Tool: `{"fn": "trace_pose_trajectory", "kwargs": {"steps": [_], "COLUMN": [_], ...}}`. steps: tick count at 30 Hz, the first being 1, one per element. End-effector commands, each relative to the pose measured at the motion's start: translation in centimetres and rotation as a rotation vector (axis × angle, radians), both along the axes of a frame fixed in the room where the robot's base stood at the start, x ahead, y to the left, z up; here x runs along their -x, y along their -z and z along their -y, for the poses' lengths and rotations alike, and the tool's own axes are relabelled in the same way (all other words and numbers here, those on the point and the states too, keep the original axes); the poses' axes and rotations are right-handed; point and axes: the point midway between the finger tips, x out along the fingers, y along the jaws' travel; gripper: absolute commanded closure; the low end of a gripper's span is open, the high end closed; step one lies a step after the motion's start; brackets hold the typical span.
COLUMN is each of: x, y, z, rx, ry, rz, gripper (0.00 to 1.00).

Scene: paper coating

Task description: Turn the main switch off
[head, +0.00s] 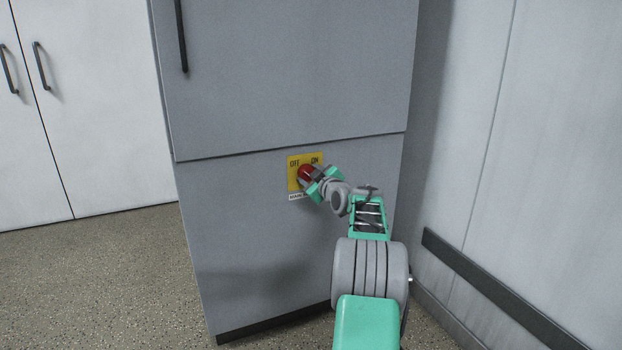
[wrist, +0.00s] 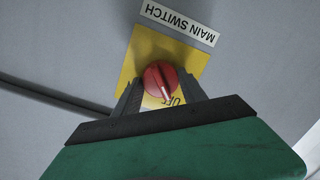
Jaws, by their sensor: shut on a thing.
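The main switch is a red round knob (head: 305,172) on a yellow plate (head: 292,160) marked OFF on the left and ON on the right. In the wrist view the knob (wrist: 153,77) appears upside down, with the MAIN SWITCH label (wrist: 180,22) above it. The knob's pale pointer line leans toward the OFF word (wrist: 175,101); I cannot tell whether it is fully there. My gripper (head: 313,180) is shut on the knob, with one finger on each side in the wrist view (wrist: 160,88). The ON word is hidden in the wrist view.
The plate sits on the front of a tall grey cabinet (head: 250,240). A dark handle (head: 182,40) is on its upper door. White cupboards (head: 90,110) stand at left. A wall with a dark rail (head: 490,285) is close at right. Floor (head: 100,280) is clear at left.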

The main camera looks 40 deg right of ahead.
Motion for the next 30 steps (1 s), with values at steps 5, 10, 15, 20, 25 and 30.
{"fn": "trace_pose_trajectory", "kwargs": {"steps": [5,10,15,20,25,30], "x": [0.1,0.1,0.0,0.0,0.1,2.4], "y": [0.2,0.2,0.1,0.1,0.0,-0.6], "z": [0.1,0.1,0.0,0.0,-0.1,-0.7], "rx": [0.000,0.000,0.000,0.001,0.001,0.000], "ry": [0.001,0.001,0.000,0.000,-0.001,0.001], "rz": [-0.004,-0.004,-0.002,-0.002,-0.001,0.000], "gripper": [0.91,0.49,0.35,0.29,0.29,0.29]}}
